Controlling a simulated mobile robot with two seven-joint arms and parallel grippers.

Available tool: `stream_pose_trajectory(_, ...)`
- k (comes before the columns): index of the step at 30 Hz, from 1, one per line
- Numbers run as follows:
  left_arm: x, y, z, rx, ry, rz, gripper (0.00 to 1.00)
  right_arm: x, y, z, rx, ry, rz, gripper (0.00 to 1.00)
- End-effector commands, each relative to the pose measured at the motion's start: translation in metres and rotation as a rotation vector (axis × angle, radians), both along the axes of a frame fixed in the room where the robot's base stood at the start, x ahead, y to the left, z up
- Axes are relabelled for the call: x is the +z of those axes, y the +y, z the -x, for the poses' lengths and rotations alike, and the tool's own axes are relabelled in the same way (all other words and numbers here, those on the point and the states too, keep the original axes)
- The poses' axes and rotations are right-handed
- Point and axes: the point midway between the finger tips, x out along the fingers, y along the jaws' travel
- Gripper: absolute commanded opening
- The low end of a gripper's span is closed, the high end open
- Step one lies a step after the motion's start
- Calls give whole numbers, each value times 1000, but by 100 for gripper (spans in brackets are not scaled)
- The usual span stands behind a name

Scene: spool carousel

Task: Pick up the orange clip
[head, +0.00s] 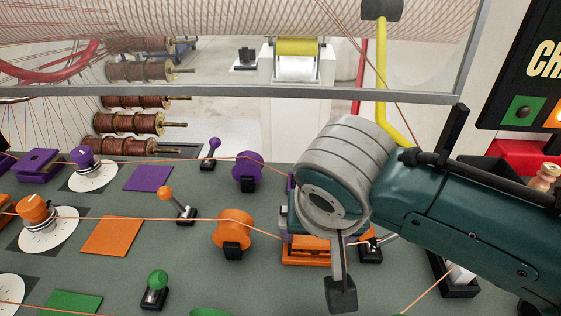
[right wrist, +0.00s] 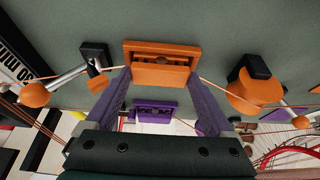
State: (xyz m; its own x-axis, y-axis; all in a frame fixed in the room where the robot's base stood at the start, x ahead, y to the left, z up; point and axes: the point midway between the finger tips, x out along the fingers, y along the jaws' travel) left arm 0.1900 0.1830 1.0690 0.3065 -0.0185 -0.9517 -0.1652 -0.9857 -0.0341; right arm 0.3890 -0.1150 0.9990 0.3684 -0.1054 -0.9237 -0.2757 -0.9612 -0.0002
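The orange clip (head: 305,252) sits on the grey-green board in the head view, partly hidden by my right wrist and gripper. It fills the upper middle of the right wrist view (right wrist: 162,72), a block with a slot, and an orange thread runs to it from both sides. My right gripper (right wrist: 161,80) has its two purple-grey fingers spread apart, with the tips near the two ends of the clip. I cannot tell whether they touch it. In the head view the gripper is mostly hidden behind my wrist. My left gripper is not in view.
An orange spool (head: 233,229) stands left of the clip, and an orange-knobbed lever (right wrist: 38,93) stands on its other side. A purple clip (right wrist: 153,110) shows beyond the fingers. Threads cross the board. An orange square (head: 111,236) lies farther left.

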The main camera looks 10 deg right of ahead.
Motion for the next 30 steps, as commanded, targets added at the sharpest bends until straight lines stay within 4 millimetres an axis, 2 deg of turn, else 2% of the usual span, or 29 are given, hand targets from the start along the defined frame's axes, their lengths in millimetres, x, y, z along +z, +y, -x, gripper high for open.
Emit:
stream_pose_trajectory(2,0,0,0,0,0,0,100,0,0,0,0,0,0,74)
stream_pose_trajectory(14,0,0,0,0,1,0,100,0,0,0,0,1,1,29)
stream_pose_trajectory(23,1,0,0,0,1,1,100,3,0,0,0,0,0,28)
stream_pose_trajectory(26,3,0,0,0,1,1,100,10,0,0,-1,0,-1,28)
stream_pose_trajectory(30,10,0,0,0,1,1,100,34,0,0,-1,-3,-3,28)
